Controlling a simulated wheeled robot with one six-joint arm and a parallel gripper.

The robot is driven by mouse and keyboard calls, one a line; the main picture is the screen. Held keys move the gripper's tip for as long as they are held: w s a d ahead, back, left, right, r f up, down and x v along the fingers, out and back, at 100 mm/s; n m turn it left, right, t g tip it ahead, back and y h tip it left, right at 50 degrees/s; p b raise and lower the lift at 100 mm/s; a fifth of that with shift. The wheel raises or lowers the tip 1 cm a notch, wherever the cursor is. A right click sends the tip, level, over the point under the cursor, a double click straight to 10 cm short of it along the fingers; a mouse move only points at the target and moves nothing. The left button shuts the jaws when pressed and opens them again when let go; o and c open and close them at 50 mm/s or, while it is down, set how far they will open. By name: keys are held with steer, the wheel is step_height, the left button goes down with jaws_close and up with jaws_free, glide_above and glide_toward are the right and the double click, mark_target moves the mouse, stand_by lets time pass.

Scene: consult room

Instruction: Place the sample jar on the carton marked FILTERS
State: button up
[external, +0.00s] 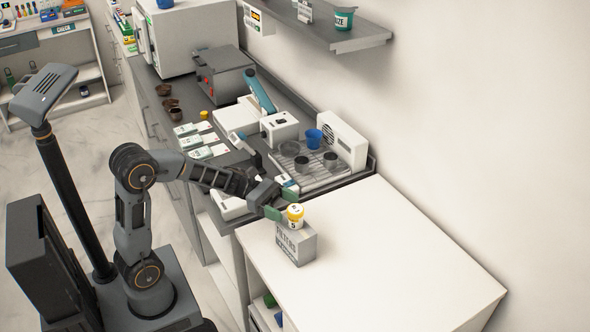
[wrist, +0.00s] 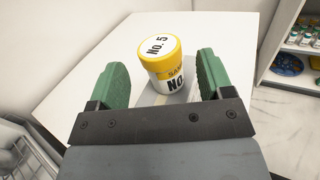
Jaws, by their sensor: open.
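The sample jar (external: 295,216) has a yellow lid and a white label and stands upright on top of the grey carton marked FILTERS (external: 297,247). In the wrist view the jar (wrist: 163,62) shows "No. 5" on its lid, and part of the carton top (wrist: 146,97) shows below it. My gripper (external: 279,206) is open at the jar. In the wrist view its green fingers (wrist: 160,78) stand apart on either side of the jar, with a gap visible on both sides. Whether the fingertips reach past the jar is hard to tell.
The carton stands near the left corner of a white tabletop (external: 390,265), otherwise bare. Behind it, a dark counter holds a drying tray (external: 318,172) with cups, a white device (external: 281,128) and several small boxes. A wall shelf (external: 345,38) hangs above.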

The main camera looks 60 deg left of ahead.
steer(key=v, duration=0.9)
steer(key=s+d+f+m+g+y, duration=0.5)
steer(key=s+f+m+g, duration=0.1)
steer(key=s+m, duration=0.2)
steer(key=s+a+f+m+y, duration=0.1)
steer(key=s+a+m+y, duration=0.1)
steer(key=m+y, duration=0.3)
steer(key=s+a+f+m+t+y, duration=0.1)
steer(key=s+a+f+m+y, duration=0.1)
steer(key=m+y, duration=0.4)
steer(key=s+a+m, duration=0.1)
steer(key=m, duration=0.2)
steer(key=shift+a+m, duration=0.35)
steer(key=shift+m, duration=0.05)
steer(key=shift+s, duration=0.1)
step_height(320, 180, up, 5)
steer(key=p, duration=0.4)
steer(key=shift+r, duration=0.15)
